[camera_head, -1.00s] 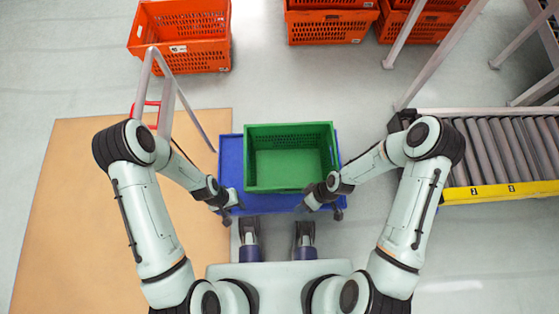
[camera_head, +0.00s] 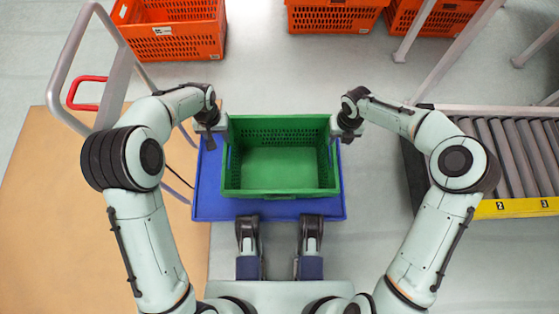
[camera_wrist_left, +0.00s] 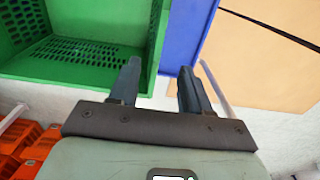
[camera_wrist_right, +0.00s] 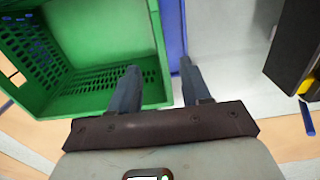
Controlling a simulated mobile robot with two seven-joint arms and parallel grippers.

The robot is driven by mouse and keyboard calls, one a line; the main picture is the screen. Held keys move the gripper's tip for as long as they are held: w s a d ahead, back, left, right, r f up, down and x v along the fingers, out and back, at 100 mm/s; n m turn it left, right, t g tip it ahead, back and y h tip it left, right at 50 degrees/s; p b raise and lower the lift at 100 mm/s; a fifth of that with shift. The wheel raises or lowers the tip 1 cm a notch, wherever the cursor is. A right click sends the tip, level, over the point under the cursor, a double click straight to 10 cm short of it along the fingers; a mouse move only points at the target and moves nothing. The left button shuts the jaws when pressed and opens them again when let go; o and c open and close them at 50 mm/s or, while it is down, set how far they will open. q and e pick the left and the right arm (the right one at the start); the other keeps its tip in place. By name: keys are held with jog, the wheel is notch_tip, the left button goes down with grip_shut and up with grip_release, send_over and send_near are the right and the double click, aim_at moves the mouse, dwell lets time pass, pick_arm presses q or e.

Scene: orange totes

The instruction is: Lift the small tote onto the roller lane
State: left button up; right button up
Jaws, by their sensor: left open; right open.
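The small green tote (camera_head: 280,193) is empty and sits upright on a blue platform (camera_head: 215,205) in front of me. My left gripper (camera_head: 212,138) is at the tote's left wall near its far corner. In the left wrist view its fingers (camera_wrist_left: 158,85) are open, with the tote's wall edge reaching between them. My right gripper (camera_head: 347,132) is at the tote's right wall near the far corner. In the right wrist view its fingers (camera_wrist_right: 160,85) are open on either side of that wall. Contact cannot be told. The roller lane (camera_head: 515,155) lies to the right.
The lane has a yellow front rail (camera_head: 518,207) and grey posts behind it. Orange totes (camera_head: 170,35) stand at the back. A grey cart handle (camera_head: 75,65) rises at the left beside a tan floor patch (camera_head: 60,230). Bare floor lies between platform and lane.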

aim_at(226, 152)
pick_arm(q)
notch_tip(226, 152, down, 13)
jog(key=shift+f, duration=0.2)
pick_arm(e)
notch_tip(226, 152, down, 14)
jog(key=shift+r, duration=0.25)
pick_arm(q)
grip_shut()
pick_arm(e)
grip_shut()
pick_arm(q)
jog(key=shift+d, duration=0.15)
pick_arm(e)
jog(key=shift+a+r, duration=0.1)
dwell(0.6)
